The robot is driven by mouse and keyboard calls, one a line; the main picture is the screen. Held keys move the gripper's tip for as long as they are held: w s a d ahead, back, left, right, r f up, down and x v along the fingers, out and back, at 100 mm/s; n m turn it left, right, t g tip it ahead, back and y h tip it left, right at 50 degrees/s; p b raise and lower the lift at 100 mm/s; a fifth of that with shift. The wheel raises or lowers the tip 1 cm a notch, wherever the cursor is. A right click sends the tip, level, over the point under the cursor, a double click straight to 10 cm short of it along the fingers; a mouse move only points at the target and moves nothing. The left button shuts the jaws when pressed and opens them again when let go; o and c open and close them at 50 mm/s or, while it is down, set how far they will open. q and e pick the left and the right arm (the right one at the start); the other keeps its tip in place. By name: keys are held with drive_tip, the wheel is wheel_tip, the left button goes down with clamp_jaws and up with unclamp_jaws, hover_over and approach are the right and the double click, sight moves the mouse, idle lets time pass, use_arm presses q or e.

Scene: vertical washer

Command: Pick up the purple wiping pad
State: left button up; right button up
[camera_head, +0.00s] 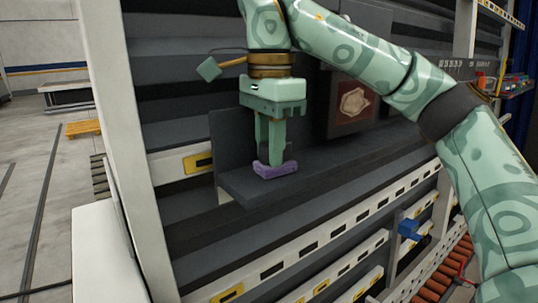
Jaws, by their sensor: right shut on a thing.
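The purple wiping pad (275,170) is a small block at the lower tips of my right gripper (275,158). My right arm comes in from the right, and the gripper points down. Its green fingers are shut on the pad. The pad is at the dark ledge (330,170) of the rack; I cannot tell whether it still touches the ledge. My left gripper is not in view.
A dark panel with a brown-red picture (353,103) stands behind and right of the gripper. A pale upright post (115,110) rises on the left. White rails with slots (310,245) run below the ledge. A blue part (409,228) sits at lower right.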

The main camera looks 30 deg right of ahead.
drive_tip(key=shift+s+d+r, duration=0.1)
drive_tip(key=shift+s+r, duration=0.05)
drive_tip(key=shift+r, duration=0.45)
wheel_tip(320, 180, up, 3)
drive_tip(key=shift+s+d+r, duration=0.1)
drive_tip(key=shift+s+d, duration=0.05)
drive_tip(key=s+d+r, duration=0.4)
drive_tip(key=s+r, duration=0.4)
drive_tip(key=s, duration=0.4)
drive_tip(key=shift+s+r, duration=0.35)
drive_tip(key=shift+s, duration=0.05)
drive_tip(key=shift+d, duration=0.1)
drive_tip(key=shift+o, duration=0.5)
